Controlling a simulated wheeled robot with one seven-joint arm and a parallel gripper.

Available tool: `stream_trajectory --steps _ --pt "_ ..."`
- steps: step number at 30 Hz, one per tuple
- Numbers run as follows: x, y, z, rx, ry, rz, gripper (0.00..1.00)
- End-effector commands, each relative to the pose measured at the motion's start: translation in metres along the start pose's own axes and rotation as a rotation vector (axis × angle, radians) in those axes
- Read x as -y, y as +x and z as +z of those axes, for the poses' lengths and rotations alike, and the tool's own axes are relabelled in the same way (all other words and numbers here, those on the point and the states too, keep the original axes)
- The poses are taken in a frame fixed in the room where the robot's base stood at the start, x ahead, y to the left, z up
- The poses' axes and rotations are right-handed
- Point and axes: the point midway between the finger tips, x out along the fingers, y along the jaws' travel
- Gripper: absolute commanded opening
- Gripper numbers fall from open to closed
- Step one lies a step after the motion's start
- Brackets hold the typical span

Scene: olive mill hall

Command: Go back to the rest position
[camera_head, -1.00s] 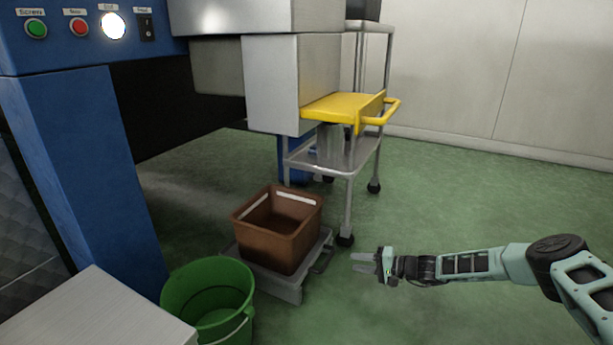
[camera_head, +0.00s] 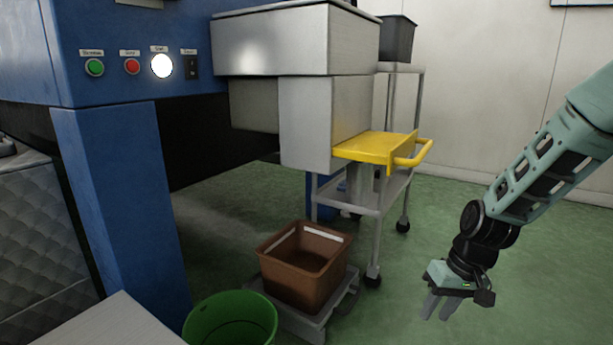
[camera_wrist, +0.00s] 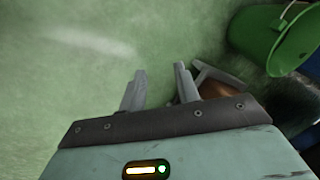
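My gripper (camera_head: 437,307) hangs at the lower right in the head view, pointing down over the green floor, with my arm bent above it. Its two fingers are apart and nothing is between them; they also show apart in the wrist view (camera_wrist: 160,85). The gripper is clear of the brown crate (camera_head: 298,278), which stands to its left on a low grey platform (camera_head: 309,324).
A blue machine (camera_head: 118,190) with lit buttons and a yellow-handled flap (camera_head: 375,147) stands left of my arm. A grey trolley (camera_head: 374,240) stands behind the crate. A green bucket (camera_head: 232,318) is at the bottom. Floor around the gripper is free.

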Motion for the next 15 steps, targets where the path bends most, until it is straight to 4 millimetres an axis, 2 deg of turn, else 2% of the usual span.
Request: stream_trajectory --steps 1,6,9,15 --pt "-0.002 -0.019 0.013 -0.019 -0.002 0.047 0.32" --pt "-0.011 -0.064 0.055 -0.076 0.021 0.163 0.32" --pt "-0.015 -0.083 0.076 -0.109 0.040 0.204 0.32" --pt "-0.018 -0.109 0.114 -0.171 0.072 0.250 0.32"
